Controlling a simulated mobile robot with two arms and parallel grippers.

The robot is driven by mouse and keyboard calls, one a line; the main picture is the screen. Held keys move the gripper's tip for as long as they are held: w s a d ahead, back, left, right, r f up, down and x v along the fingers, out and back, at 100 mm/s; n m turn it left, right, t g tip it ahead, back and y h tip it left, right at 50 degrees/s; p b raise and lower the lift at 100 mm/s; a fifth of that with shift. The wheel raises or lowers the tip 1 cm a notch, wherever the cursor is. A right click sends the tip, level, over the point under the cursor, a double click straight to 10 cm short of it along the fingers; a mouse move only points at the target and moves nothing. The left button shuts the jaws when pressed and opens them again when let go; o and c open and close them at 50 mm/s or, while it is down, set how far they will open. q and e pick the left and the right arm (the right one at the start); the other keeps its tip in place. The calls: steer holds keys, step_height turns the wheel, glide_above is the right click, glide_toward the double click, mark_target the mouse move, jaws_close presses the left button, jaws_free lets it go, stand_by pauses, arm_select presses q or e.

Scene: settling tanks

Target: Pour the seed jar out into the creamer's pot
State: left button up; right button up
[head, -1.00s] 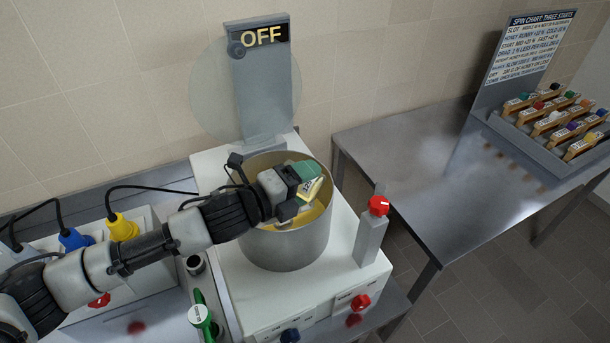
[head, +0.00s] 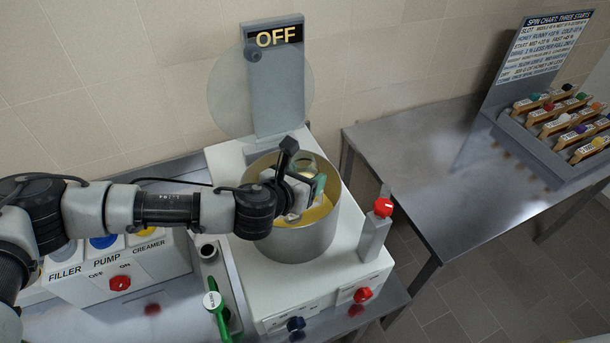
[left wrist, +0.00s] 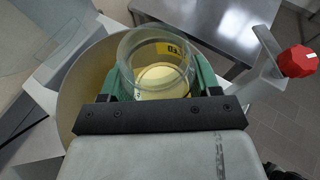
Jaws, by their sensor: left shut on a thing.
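The seed jar (head: 318,182) is clear glass with a yellow label. My left gripper (head: 308,192) is shut on it, with green fingers on either side. The jar is at the mouth of the creamer's metal pot (head: 288,243). The left wrist view shows the jar's open round rim (left wrist: 158,60) and a pale cream patch inside or through the glass; I cannot tell which. The pot (left wrist: 75,100) surrounds the jar there. Yellow-cream contents show in the pot in the head view. The arm hides part of the pot. My right gripper is out of view.
A grey post with an OFF sign (head: 278,38) and a clear round lid (head: 228,90) stand behind the pot. A red-knobbed post (head: 382,208) stands right of it. A green handle (head: 213,302) is at front left. The right table (head: 420,160) has bare room beside a rack (head: 520,140).

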mark_target(304, 160)
arm_select(q)
steer(key=shift+r, duration=2.55)
steer(key=shift+f, duration=0.1)
